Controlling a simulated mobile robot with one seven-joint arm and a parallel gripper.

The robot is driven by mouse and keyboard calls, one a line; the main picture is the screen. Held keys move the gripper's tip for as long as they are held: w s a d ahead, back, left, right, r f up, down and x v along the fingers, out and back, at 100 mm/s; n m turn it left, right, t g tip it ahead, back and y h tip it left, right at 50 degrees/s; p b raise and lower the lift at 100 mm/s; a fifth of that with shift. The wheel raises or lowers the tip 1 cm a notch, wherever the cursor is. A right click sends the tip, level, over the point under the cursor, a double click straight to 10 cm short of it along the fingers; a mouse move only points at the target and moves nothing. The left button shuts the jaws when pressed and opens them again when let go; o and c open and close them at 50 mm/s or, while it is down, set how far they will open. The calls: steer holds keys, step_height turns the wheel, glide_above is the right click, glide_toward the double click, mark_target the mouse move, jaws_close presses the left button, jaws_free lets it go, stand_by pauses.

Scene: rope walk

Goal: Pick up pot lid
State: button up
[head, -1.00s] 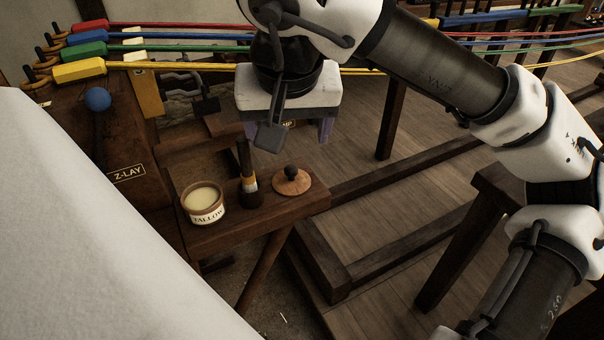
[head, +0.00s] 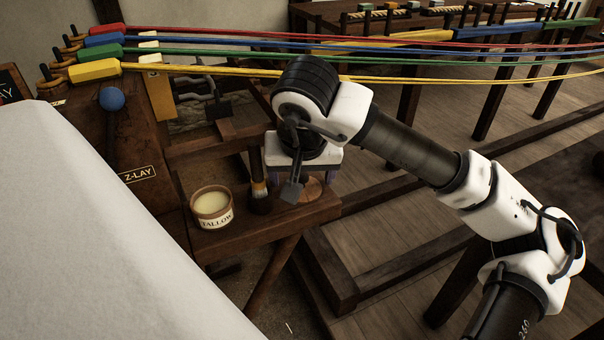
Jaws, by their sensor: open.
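The pot lid (head: 314,189) is a round, light-brown wooden disc lying flat on the small dark wooden bench. Its dark knob and much of its top are hidden behind my gripper. My gripper (head: 301,178) is open, pointing down over the lid, with its purplish fingers partly showing below the white hand. I cannot tell whether they touch the lid. The open tallow pot (head: 211,208), filled with pale tallow, stands to the left on the same bench.
A brush (head: 259,190) stands upright between the pot and the lid, close to my gripper. Colored ropes (head: 400,76) stretch across behind my arm.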

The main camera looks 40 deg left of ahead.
steer(key=shift+f, duration=0.2)
steer(key=c, duration=0.8)
steer(key=shift+o, duration=0.2)
steer(key=shift+r, duration=0.15)
